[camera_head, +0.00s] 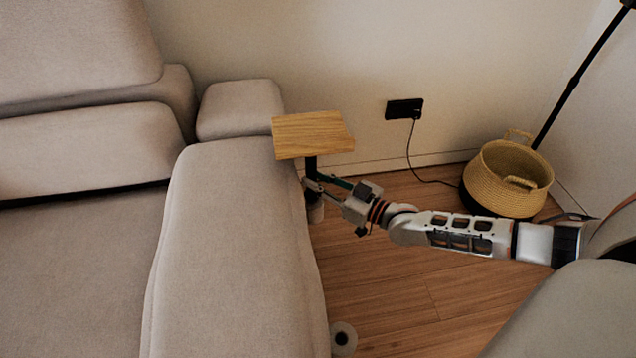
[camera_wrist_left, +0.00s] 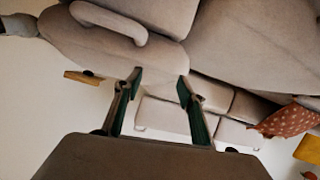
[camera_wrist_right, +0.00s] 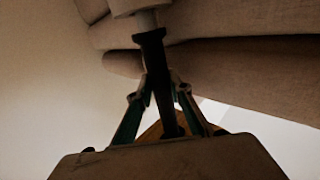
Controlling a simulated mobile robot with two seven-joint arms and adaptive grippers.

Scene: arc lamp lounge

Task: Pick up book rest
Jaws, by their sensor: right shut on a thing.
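The book rest (camera_head: 313,134) is a flat wooden top on a dark post, beside the sofa's arm in the head view. My right gripper (camera_head: 309,184) reaches in from the right and is shut on the post under the top. In the right wrist view the dark post (camera_wrist_right: 156,65) runs between the fingers of the right gripper (camera_wrist_right: 162,84), with some wood below.
A grey-beige sofa (camera_head: 235,240) fills the left, its arm close beside the book rest. A woven basket (camera_head: 508,178) stands at the right near a black lamp pole (camera_head: 585,72). A black wall socket (camera_head: 404,109) has a cable.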

